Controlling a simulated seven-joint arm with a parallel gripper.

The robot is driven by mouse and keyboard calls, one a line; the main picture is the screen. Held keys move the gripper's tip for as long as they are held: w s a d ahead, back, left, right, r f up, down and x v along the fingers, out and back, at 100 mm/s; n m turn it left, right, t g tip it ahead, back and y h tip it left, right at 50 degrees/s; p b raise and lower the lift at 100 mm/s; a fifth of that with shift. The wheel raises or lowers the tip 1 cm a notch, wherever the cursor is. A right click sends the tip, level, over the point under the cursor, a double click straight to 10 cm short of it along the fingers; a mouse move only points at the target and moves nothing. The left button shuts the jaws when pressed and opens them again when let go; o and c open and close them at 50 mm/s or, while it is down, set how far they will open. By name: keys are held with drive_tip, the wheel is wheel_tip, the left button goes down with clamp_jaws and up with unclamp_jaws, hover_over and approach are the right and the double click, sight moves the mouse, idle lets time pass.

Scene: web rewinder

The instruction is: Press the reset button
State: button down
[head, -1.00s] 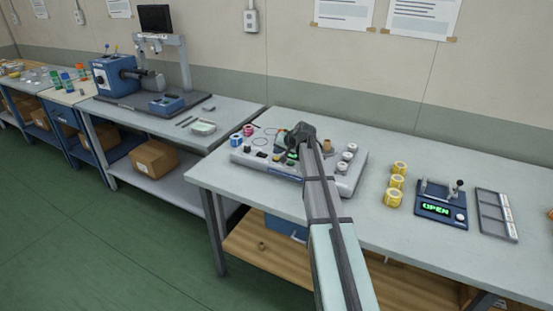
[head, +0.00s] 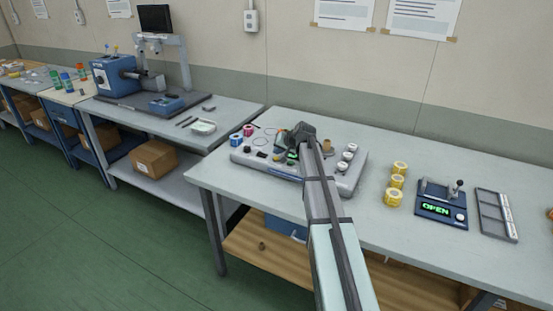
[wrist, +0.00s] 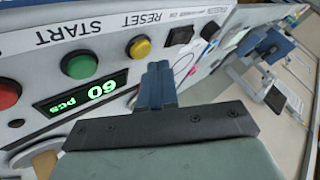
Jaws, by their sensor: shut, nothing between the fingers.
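The reset button is a yellow dome (wrist: 139,46) beside the upside-down label RESET in the wrist view. My gripper (wrist: 158,68) is shut and empty, its blue fingertips close to the panel just right of and below the yellow button. I cannot tell whether they touch the panel; the yellow button is uncovered. In the head view my gripper is over the grey rewinder (head: 347,178), and my arm hides part of the machine and the reset button.
A green START button (wrist: 79,65), a red button (wrist: 8,96), a lit display (wrist: 88,93) reading 60 pcs and a black switch (wrist: 180,37) surround the fingers. Yellow rolls (head: 396,182) and a blue device (head: 441,203) reading OPEN stand to the right on the bench.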

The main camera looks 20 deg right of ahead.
drive_tip(key=shift+f, duration=0.1)
drive_tip(key=shift+f, duration=0.3)
drive_tip(key=shift+f, duration=0.4)
idle(1.0)
drive_tip(key=shift+r, duration=0.85)
drive_tip(key=shift+r, duration=2.5)
